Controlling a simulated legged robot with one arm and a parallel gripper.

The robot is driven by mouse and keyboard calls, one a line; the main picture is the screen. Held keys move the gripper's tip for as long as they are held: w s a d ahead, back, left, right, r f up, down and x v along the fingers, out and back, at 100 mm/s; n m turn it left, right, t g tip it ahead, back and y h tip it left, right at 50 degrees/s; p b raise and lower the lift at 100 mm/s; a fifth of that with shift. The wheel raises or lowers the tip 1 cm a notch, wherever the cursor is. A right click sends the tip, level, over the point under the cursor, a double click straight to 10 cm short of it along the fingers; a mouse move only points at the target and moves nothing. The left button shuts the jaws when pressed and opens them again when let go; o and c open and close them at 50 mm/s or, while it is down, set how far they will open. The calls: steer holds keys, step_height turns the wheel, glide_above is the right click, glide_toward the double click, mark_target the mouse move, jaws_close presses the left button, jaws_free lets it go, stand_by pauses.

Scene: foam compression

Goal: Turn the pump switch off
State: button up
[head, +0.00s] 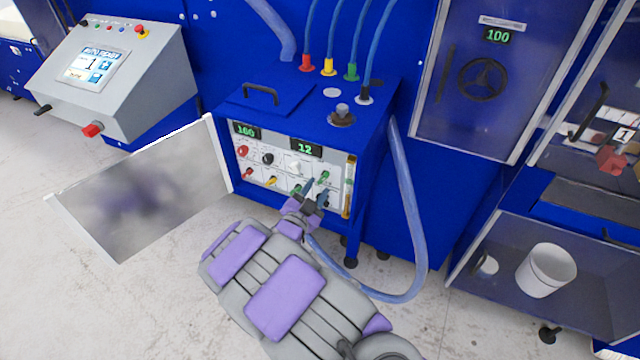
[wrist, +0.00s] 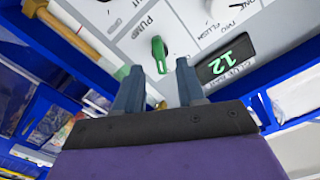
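The green pump switch (wrist: 159,54) sits on the white control panel, next to the printed word PUMP in the wrist view. It also shows in the head view (head: 323,177), on the panel's right side below the display reading 12. My gripper (wrist: 160,82) is open, with its two blue-grey fingers apart and nothing visible between them. The switch shows in line with the gap, at about the fingertips; I cannot tell whether either finger touches it. In the head view my gripper (head: 316,194) is close to the panel and hides part of its lower right.
A panel door (head: 140,195) hangs open on the left. Red, black, white, yellow and green controls line the panel. A gauge tube (head: 349,185) stands right of the switch, and a blue hose (head: 412,220) loops beyond it. A white bucket (head: 546,270) is at right.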

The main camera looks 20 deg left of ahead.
mark_target(322, 180)
steer(key=shift+w+d, duration=0.15)
steer(key=shift+w, duration=1.65)
jaws_close()
